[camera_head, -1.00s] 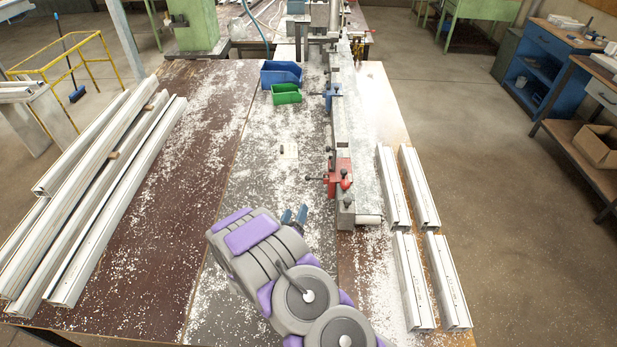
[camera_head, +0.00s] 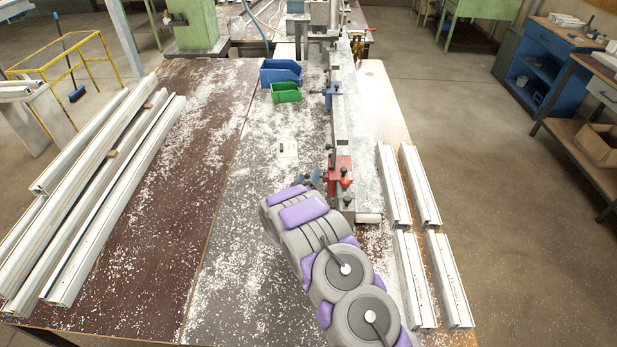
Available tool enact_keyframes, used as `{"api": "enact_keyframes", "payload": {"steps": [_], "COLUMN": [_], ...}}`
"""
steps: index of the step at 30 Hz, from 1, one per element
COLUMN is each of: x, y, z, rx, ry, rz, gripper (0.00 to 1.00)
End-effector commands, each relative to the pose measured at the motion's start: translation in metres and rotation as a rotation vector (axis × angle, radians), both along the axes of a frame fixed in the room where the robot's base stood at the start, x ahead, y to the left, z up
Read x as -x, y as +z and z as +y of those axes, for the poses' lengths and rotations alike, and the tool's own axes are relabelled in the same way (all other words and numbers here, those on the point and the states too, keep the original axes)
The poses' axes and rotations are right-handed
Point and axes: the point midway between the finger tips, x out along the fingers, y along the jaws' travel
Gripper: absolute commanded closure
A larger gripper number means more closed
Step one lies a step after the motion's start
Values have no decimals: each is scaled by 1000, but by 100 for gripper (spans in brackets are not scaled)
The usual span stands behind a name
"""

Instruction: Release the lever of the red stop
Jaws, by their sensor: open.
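The red stop (camera_head: 340,171) sits on the long grey rail (camera_head: 341,125) right of the picture's middle. It has dark knobs on its right side, and its lever (camera_head: 324,178) points left. My gripper (camera_head: 309,177) has blue fingertips and is open, close to the left end of the lever. The fingertips overlap the lever end in the picture, and I cannot tell whether they touch it. My grey and purple wrist hides part of the bench below the gripper.
A blue stop (camera_head: 333,92) sits farther along the rail. A blue bin (camera_head: 280,73) and a green bin (camera_head: 286,92) stand left of the rail. White profiles (camera_head: 415,185) lie at right, and long ones (camera_head: 110,200) at left. The brown bench middle-left is clear except for chips.

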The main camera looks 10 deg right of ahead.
Motion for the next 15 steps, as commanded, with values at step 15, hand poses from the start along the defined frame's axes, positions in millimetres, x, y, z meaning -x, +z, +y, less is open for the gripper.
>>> {"api": "enact_keyframes", "payload": {"steps": [15], "x": [-10], "y": [0], "z": [-5], "rx": [3], "ry": [0], "rz": [1], "gripper": [41]}}
